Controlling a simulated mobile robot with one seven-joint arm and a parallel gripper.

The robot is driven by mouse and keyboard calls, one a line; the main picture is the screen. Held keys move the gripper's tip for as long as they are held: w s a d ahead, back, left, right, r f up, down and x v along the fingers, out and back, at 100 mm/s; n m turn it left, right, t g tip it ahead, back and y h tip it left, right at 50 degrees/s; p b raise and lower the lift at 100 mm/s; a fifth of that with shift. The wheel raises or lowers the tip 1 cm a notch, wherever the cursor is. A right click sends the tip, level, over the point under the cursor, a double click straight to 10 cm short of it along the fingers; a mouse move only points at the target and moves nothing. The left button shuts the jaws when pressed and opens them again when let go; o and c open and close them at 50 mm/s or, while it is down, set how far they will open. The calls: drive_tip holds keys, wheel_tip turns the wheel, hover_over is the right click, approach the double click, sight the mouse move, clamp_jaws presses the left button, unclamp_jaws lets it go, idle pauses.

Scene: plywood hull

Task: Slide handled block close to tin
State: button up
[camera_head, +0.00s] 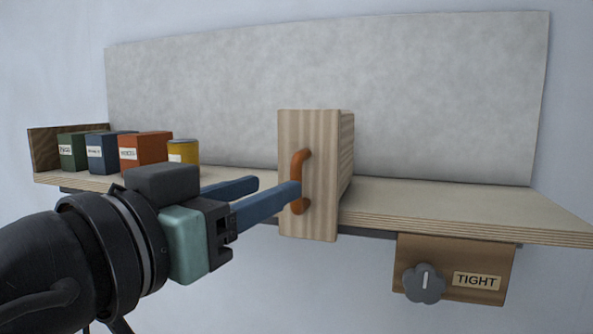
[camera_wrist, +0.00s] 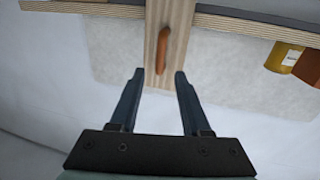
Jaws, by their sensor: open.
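The handled block (camera_head: 322,215) is a pale striped wooden block standing upright on the shelf, with an orange handle (camera_head: 299,160) on its front face. The tin (camera_head: 183,151) is yellow with a grey top and stands on the shelf to the left of the block, with a clear gap between them. My gripper (camera_head: 277,187) is open in front of the block, and one finger overlaps the lower handle in the head view. In the wrist view the handle (camera_wrist: 163,48) lies ahead of the open fingertips (camera_wrist: 159,73), roughly centred. The tin (camera_wrist: 284,58) shows there at the right.
Orange, blue and green boxes (camera_head: 146,147) stand left of the tin, against a dark wooden end piece (camera_head: 45,148). A grey panel (camera_head: 430,90) rises behind the shelf (camera_head: 450,208). A knob (camera_head: 425,283) labelled TIGHT sits below. The shelf right of the block is clear.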

sight(293, 178)
drive_tip(key=x, duration=0.7)
drive_tip(key=shift+w+d+p, duration=0.1)
drive_tip(key=shift+p, duration=0.2)
clamp_jaws()
idle(1.0)
